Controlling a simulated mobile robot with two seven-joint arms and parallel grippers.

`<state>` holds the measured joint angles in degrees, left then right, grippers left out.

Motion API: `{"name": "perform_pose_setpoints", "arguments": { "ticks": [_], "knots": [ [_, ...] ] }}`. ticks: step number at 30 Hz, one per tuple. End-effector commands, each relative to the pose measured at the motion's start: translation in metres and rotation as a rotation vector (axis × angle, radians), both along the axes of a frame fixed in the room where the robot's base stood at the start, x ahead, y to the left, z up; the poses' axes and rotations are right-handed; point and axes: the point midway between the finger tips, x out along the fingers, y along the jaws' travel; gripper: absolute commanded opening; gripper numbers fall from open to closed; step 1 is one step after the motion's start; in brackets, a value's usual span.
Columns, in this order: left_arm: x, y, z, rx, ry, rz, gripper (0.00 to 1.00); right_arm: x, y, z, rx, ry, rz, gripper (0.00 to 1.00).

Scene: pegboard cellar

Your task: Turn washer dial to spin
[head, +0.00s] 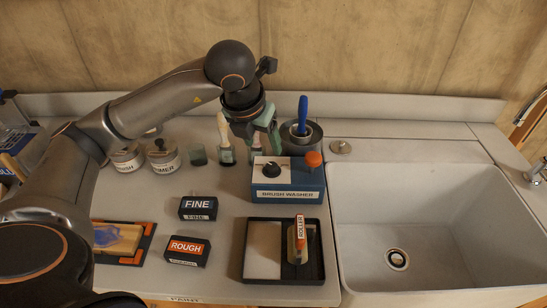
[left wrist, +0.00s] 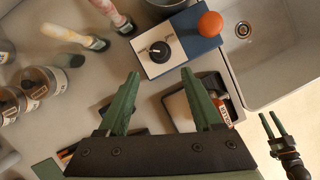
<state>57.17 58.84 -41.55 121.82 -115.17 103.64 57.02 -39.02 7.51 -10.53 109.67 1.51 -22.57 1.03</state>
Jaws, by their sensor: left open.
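The brush washer (head: 300,184) is a blue and white box with a white "BRUSH WASHER" label on its front. It has a black round dial (head: 271,169) on its white part and an orange knob (head: 313,159) on its blue part. The dial also shows in the left wrist view (left wrist: 160,51), with a white pointer mark. Small lettering beside it is too small to read. My left gripper (head: 262,140) is open and empty, above and behind the dial, apart from it. In the left wrist view its fingers stand below the washer. My right gripper (left wrist: 273,122) is open and empty at the right.
A metal pot (head: 303,146) with a blue-handled tool stands behind the washer. Brushes (head: 224,135) and labelled jars (head: 163,157) stand left. FINE (head: 198,207) and ROUGH (head: 188,250) blocks and a roller tray (head: 263,250) lie in front. A sink (head: 420,225) is right.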

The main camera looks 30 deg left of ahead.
Motion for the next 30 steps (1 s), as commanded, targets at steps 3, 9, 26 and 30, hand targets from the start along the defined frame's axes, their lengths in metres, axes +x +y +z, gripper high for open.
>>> {"name": "perform_pose_setpoints", "arguments": {
  "ticks": [3,9,26,30],
  "knots": [
    [0.008,0.002,-0.023,0.0,0.008,0.003,0.67,-0.001,0.0,0.002,-0.001,0.003,0.0,0.5],
    [0.024,0.004,-0.061,-0.001,0.007,0.002,0.67,-0.001,0.0,0.007,-0.001,0.003,0.0,0.5],
    [0.039,0.006,-0.097,0.0,0.001,0.0,0.67,0.0,0.0,0.011,0.0,0.0,0.0,0.5],
    [0.039,0.006,-0.097,0.0,0.001,0.0,0.6,0.001,0.0,0.011,0.0,-0.001,0.0,0.5]
  ]
}}
